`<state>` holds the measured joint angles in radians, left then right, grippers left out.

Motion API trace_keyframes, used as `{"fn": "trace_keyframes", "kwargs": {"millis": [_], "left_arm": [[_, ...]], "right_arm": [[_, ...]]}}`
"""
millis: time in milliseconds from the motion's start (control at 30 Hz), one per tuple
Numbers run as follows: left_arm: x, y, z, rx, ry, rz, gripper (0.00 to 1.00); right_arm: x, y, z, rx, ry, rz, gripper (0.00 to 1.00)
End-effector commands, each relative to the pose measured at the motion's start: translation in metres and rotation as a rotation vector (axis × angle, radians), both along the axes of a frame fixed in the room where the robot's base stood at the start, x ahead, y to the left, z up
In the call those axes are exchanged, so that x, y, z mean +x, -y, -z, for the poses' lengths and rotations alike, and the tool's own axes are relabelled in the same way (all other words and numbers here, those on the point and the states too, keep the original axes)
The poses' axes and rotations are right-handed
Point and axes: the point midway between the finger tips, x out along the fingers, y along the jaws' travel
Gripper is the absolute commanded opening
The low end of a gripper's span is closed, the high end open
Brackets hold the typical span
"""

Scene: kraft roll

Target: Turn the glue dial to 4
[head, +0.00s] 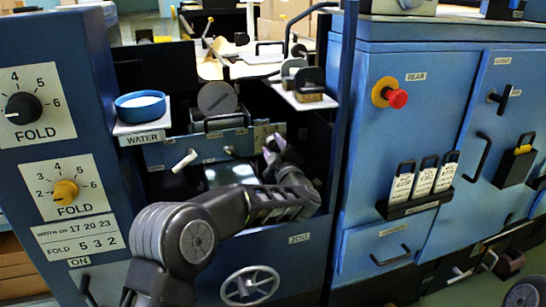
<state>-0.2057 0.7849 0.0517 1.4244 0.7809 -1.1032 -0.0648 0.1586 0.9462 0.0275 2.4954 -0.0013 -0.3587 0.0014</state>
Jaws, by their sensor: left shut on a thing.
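My left arm comes in from the lower left and bends across the middle. My left gripper (272,146) is shut at a small pale plate (262,131) on the right end of the blue machine front. It appears to be shut on the glue dial there. The knob is hidden by the fingers, and I cannot read the plate or the setting. Two other dials, a black one (23,108) and a yellow one (66,192), are on the left panel, both labelled FOLD. My right gripper is not in view.
A blue water dish (141,106) stands left of the gripper, above a white-handled lever (185,160). A blue cabinet (400,150) with a red rear button (396,98) stands at the right. A handwheel (250,285) is below my arm. The recess around the gripper is narrow.

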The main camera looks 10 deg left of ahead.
Motion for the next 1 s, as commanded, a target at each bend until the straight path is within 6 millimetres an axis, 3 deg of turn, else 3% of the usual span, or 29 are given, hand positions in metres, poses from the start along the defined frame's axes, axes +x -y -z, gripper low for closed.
{"fn": "trace_keyframes", "kwargs": {"millis": [200, 633, 667, 867, 1000], "left_arm": [[0.001, 0.0041, -0.0054, -0.056, 0.045, 0.01, 0.0], [0.001, 0.0042, -0.008, -0.065, 0.052, 0.01, 0.0], [0.0011, 0.0041, -0.008, -0.065, 0.052, 0.01, 0.38], [0.0008, 0.0029, -0.0059, -0.065, 0.05, 0.007, 0.54], [0.0006, 0.002, -0.0041, -0.065, 0.047, 0.005, 0.54]], "right_arm": [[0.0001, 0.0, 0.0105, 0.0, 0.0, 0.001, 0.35], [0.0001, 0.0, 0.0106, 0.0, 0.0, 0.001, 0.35], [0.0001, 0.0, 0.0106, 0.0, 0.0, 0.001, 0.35], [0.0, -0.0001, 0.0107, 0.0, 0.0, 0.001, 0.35], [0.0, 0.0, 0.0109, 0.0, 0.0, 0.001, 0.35]]}}
